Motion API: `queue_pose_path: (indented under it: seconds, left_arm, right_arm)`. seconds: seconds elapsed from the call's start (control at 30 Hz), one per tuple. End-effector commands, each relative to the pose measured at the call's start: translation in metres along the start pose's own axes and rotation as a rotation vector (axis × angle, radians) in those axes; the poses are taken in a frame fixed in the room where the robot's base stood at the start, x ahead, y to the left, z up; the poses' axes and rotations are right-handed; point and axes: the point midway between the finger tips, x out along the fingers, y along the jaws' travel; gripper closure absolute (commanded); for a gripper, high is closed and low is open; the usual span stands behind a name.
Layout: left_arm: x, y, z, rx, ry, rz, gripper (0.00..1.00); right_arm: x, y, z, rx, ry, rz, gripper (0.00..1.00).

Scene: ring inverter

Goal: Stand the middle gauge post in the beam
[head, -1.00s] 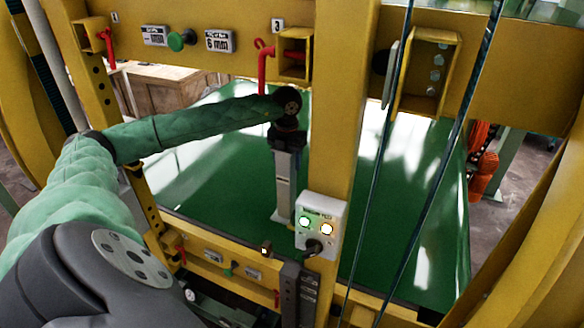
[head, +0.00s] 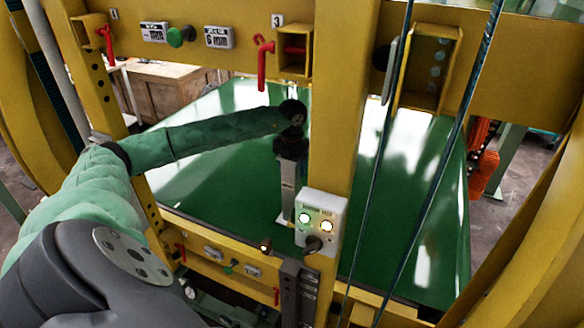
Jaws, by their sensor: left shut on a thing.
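My left gripper (head: 287,190) hangs straight down from the dark wrist, behind the yellow frame and over the green floor. It is shut, but what its jaws hold is too small or hidden to make out; the white switch box partly covers the space beside its lower end. The lower yellow beam (head: 205,235) crosses in front of and below the gripper, apart from it in the picture. I cannot make out the middle gauge post or its seat clearly. My right gripper is not in view.
A yellow upright (head: 343,120) stands close right of my wrist. It carries the white switch box (head: 321,219) with two lit buttons. The upper beam (head: 200,58) holds a green knob (head: 180,37) and a red handle (head: 263,65). Two dark cables hang at right.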

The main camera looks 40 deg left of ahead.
Motion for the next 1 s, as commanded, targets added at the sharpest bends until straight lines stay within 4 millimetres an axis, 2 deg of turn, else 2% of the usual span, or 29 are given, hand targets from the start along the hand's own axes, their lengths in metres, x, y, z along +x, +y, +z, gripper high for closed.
queue_pose_path:
  seconds: [0.23,0.27,0.37,0.73,0.9,1.0]
  left_arm:
    - [0.002,0.0,0.0,0.0,-0.001,0.0,1.0]
    - [0.002,0.0,0.0,0.0,0.0,0.0,0.39]
    - [0.002,0.0,0.0,0.0,0.0,0.0,0.21]
    - [0.0,0.0,0.0,0.0,0.0,0.0,0.21]
    - [-0.009,-0.001,0.001,0.0,-0.003,-0.001,0.21]
    - [-0.02,0.0,0.001,0.001,-0.003,-0.001,0.21]
  right_arm:
    - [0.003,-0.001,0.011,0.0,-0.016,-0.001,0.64]
    - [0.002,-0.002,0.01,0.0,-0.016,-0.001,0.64]
    - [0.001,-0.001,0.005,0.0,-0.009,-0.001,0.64]
    - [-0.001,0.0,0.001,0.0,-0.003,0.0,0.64]
    - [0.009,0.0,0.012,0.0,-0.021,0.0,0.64]
    - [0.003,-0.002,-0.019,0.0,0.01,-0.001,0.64]
